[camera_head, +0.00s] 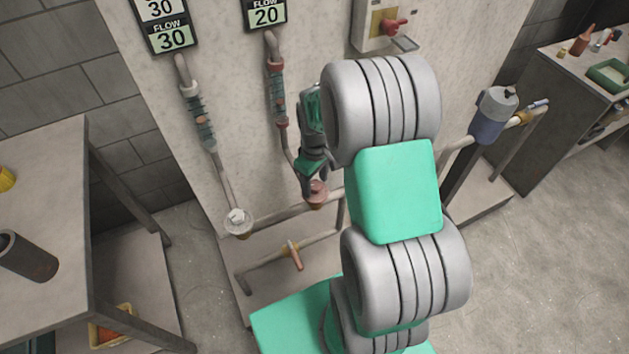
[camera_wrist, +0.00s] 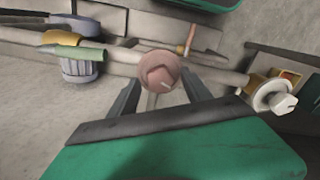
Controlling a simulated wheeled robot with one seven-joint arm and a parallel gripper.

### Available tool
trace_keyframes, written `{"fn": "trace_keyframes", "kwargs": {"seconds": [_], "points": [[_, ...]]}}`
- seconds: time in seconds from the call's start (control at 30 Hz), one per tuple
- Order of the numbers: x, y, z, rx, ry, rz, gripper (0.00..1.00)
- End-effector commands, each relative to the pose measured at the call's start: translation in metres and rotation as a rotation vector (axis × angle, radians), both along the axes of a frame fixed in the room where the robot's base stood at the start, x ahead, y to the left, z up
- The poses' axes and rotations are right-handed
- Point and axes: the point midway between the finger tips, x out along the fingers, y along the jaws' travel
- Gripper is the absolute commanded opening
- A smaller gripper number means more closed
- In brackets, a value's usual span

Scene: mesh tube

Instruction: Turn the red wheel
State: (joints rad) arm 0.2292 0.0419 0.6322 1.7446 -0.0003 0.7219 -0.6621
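The red wheel (camera_head: 316,194) is a dull-red round valve handle on the pipe, below the middle flow tube. In the wrist view the red wheel (camera_wrist: 159,72) sits at the centre, just beyond and between the fingertips. My gripper (camera_head: 308,178) is just above the wheel in the head view, partly hidden behind my own arm. In the wrist view my gripper (camera_wrist: 160,82) has its two dark fingers spread apart, one on each side of the wheel. I cannot tell whether either finger touches it.
A white valve wheel (camera_head: 238,221) is left of the red one. A lower pipe carries an orange-brown lever (camera_head: 294,256). A red switch (camera_head: 391,27) is on the wall panel above. A table (camera_head: 45,180) stands at left, and a grey-blue canister (camera_head: 490,115) is at right.

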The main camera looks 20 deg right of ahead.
Motion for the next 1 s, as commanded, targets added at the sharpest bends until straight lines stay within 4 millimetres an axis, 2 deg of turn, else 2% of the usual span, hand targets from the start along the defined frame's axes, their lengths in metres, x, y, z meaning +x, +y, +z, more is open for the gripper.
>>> {"fn": "trace_keyframes", "kwargs": {"seconds": [0.17,0.27,0.5,0.63,1.0], "points": [[0.000,0.000,0.000,0.000,0.000,0.000,0.57],[0.000,0.000,0.009,-0.001,0.000,-0.001,0.57],[0.001,0.000,0.057,-0.001,-0.005,0.000,0.57],[0.000,0.000,0.074,0.000,-0.001,0.000,0.57],[0.000,0.000,0.078,0.000,0.000,0.000,0.57]]}}
